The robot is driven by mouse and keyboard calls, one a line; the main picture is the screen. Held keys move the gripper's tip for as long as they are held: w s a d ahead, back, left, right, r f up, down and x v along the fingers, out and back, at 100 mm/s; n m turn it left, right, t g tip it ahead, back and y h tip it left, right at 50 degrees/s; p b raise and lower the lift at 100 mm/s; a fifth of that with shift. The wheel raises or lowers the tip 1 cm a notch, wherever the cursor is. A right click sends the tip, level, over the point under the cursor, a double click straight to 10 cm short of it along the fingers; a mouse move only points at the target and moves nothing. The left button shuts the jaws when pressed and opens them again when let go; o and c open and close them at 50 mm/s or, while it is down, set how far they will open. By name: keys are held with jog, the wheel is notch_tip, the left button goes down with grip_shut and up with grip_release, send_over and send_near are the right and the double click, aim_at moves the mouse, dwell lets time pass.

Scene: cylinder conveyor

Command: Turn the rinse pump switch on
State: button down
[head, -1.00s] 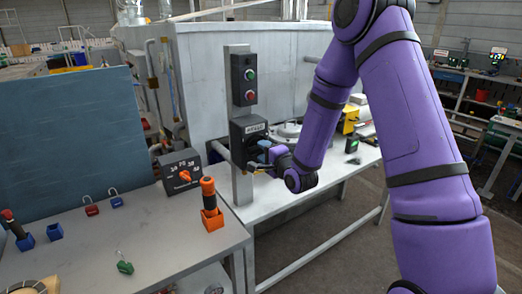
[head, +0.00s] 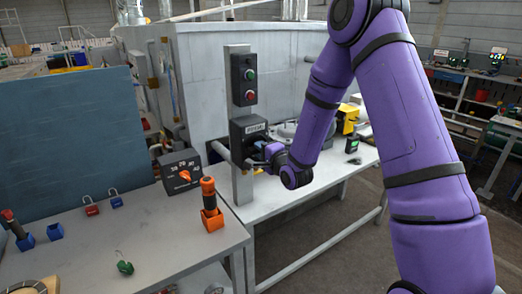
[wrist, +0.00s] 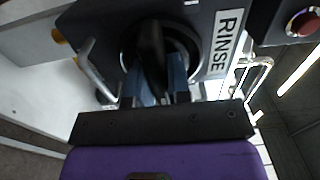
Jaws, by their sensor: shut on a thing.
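The rinse pump switch is a dark box (head: 247,132) on a grey post, with a white label; in the wrist view the label (wrist: 227,42) reads RINSE. Its black rotary handle (wrist: 152,45) sits on a round dial ringed with metal. My gripper (wrist: 154,78) has its two blue fingers on either side of the handle and is shut on it. In the head view my gripper (head: 258,163) is at the front of the box, and my wrist partly hides the handle there.
A button box (head: 244,80) with green and red buttons is above the switch. A metal loop (wrist: 92,70) stands beside the dial. Another dark box with an orange knob (head: 184,175) and an orange-black tool (head: 209,200) are on the left bench.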

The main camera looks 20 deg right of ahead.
jog(key=shift+n, duration=0.4)
jog(key=n, duration=0.3)
jog(key=shift+n, duration=0.4)
jog(key=n, duration=0.4)
jog(key=shift+n, duration=0.3)
jog(key=n, duration=0.4)
jog(key=shift+n, duration=2.2)
jog(key=shift+f, duration=0.1)
jog(key=c, duration=1.1)
grip_release()
jog(key=shift+o, duration=0.2)
